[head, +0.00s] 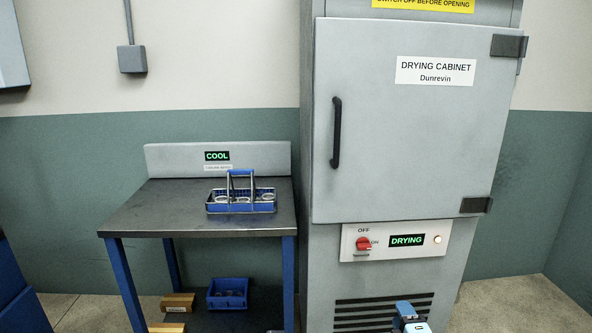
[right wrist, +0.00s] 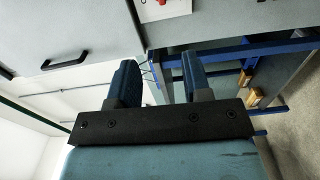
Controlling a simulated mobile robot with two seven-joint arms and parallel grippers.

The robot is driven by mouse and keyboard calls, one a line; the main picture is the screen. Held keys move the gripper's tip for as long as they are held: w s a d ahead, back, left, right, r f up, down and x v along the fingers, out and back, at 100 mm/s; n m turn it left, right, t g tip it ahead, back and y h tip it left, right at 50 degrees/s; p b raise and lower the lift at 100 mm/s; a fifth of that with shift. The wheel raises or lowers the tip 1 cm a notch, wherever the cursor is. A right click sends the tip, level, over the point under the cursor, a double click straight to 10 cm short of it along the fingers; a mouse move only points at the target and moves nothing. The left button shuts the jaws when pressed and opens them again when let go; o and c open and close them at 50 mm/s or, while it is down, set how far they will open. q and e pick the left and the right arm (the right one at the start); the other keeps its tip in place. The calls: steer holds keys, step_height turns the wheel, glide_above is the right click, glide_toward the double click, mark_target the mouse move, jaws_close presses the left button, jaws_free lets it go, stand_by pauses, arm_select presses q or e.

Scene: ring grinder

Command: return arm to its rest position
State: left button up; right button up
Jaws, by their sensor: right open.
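My right gripper (head: 410,318) shows only in part at the bottom edge of the head view, low in front of the drying cabinet (head: 420,130). In the right wrist view its two dark fingers (right wrist: 160,75) are apart with nothing between them. The gripper touches nothing that I can see. The cabinet door is shut, with a black handle (head: 336,133) on its left side. Below it, the panel has a red switch (head: 363,245), a green-lettered "DRYING" display (head: 407,240) and a lit lamp (head: 437,239). My left gripper is not in view.
A dark-topped table (head: 150,205) with a "COOL" sign (head: 217,156) stands left of the cabinet. A wire basket (head: 240,207) with several rings is on it. A blue bin (head: 228,293) and wooden blocks (head: 178,302) are on the lower shelf. The floor right of the cabinet is clear.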

steer(key=s+d+r+n+h, duration=0.1)
steer(key=d+r+n, duration=0.1)
steer(key=d, duration=0.8)
steer(key=s+d+r+n, duration=0.1)
steer(key=d+r+n, duration=0.1)
steer(key=d, duration=0.9)
steer(key=s+a+f+m+g+y, duration=0.1)
steer(key=s+a+f+m+g, duration=0.3)
steer(key=s+a, duration=0.55)
steer(key=s+a+f+m+g+y, duration=0.15)
steer(key=s+a+f+m, duration=0.35)
steer(key=s, duration=0.9)
steer(key=s+a+f+m+g+y, duration=0.1)
steer(key=s+a+f+m+g, duration=0.3)
steer(key=s, duration=0.7)
steer(key=w+a+r+m+t, duration=0.25)
steer(key=a+m, duration=0.35)
steer(key=a, duration=0.5)
arm_select(q)
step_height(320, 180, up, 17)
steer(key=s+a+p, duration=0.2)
steer(key=p, duration=2.4)
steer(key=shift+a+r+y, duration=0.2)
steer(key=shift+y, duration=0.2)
arm_select(e)
step_height(320, 180, up, 17)
steer(key=s+d, duration=0.1)
steer(key=s, duration=0.1)
steer(key=shift+d, duration=0.4)
